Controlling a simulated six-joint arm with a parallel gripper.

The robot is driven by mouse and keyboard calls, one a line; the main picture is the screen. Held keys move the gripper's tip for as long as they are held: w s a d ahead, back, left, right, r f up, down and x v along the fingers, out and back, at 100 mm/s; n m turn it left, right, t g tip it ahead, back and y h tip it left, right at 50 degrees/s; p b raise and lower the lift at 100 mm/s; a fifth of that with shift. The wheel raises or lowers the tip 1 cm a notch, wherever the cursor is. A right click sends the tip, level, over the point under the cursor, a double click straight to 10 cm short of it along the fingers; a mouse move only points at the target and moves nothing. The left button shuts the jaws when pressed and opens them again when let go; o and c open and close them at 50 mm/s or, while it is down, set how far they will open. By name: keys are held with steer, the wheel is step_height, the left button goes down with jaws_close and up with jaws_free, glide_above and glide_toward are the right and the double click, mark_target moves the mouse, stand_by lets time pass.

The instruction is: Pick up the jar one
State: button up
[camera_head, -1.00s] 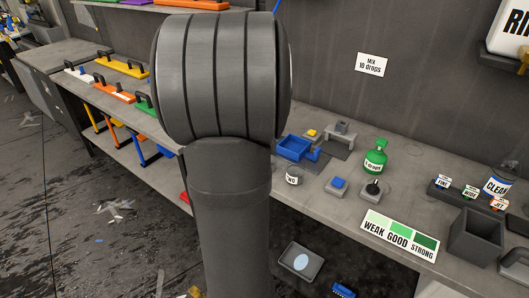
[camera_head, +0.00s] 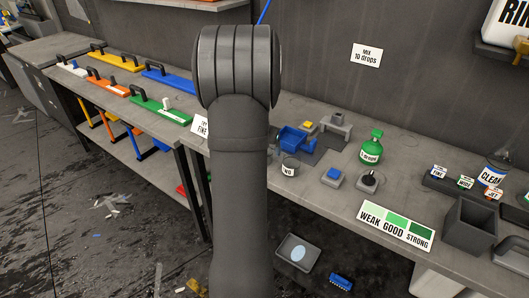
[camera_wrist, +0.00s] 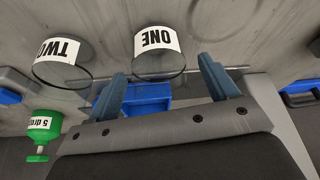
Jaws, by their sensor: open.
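In the wrist view, jar one (camera_wrist: 160,52) is a clear glass jar with a white label reading ONE, upside down in the picture. It stands just beyond and between the two blue-grey fingers of my open gripper (camera_wrist: 162,68); I cannot tell whether they touch it. Jar two (camera_wrist: 64,60), a similar glass jar labelled TWO, stands to its left. A small labelled jar (camera_head: 290,167), apparently jar two, shows on the bench in the head view. Jar one and my gripper are hidden behind my arm there.
A blue tray (camera_wrist: 148,97) and a green bottle (camera_wrist: 43,128) are near the jars in the wrist view. In the head view, the green bottle (camera_head: 371,150), blue-topped block (camera_head: 334,176) and dark knob (camera_head: 369,181) crowd the bench (camera_head: 315,200). A shade card (camera_head: 396,225) lies at the front.

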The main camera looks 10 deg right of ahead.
steer(key=shift+x, duration=1.4)
steer(key=shift+c, duration=0.5)
steer(key=c, duration=1)
steer(key=shift+r, duration=0.15)
